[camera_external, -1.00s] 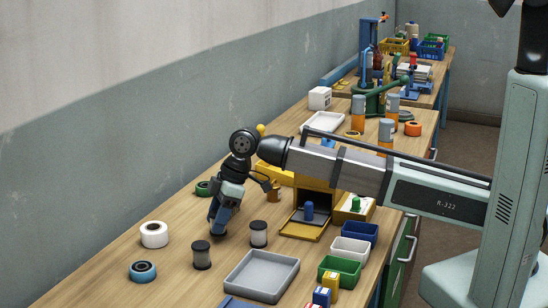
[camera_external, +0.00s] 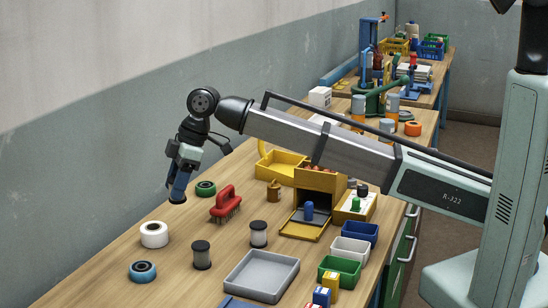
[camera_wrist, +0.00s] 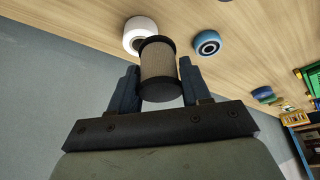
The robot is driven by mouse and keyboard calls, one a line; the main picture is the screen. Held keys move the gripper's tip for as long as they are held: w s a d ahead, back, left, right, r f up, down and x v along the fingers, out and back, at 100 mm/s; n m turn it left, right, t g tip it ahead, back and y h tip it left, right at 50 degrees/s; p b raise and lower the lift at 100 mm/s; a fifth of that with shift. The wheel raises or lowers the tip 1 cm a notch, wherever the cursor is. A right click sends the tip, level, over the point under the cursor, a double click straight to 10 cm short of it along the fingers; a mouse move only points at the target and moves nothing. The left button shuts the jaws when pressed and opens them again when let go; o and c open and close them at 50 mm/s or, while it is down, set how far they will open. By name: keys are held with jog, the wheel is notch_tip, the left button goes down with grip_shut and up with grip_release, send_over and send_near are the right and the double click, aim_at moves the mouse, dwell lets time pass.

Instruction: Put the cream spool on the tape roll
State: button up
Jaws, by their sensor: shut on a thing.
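My gripper (camera_external: 177,194) is raised above the back left of the bench, near the wall. In the wrist view its fingers (camera_wrist: 159,88) are shut on the cream spool (camera_wrist: 160,68), which has dark end flanges. In the external view the fingers mostly hide this spool. A white tape roll (camera_external: 154,235) lies on the bench below and to the left of my gripper, apart from the spool. It also shows in the wrist view (camera_wrist: 132,29), partly behind the spool. A blue roll (camera_external: 143,271) and a green roll (camera_external: 205,188) also lie on the bench.
Two grey spools (camera_external: 202,256) (camera_external: 258,234) stand on the bench near an empty grey tray (camera_external: 262,276). A red-handled brush (camera_external: 224,203) lies right of my gripper. Yellow bins (camera_external: 282,164) stand farther right. The wall (camera_external: 90,160) is close behind my gripper.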

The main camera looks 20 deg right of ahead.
notch_tip(320, 180, up, 2)
jog(key=m, duration=0.1)
send_over(146, 228)
jog(key=d, duration=0.2)
jog(key=shift+m, duration=0.3)
jog(key=shift+a+f, duration=0.1)
jog(key=shift+f, duration=4.8)
jog(key=o, duration=1)
jog(key=shift+f, duration=0.15)
jog(key=shift+o, duration=0.2)
jog(key=v, duration=1.2)
jog(key=shift+s, duration=0.25)
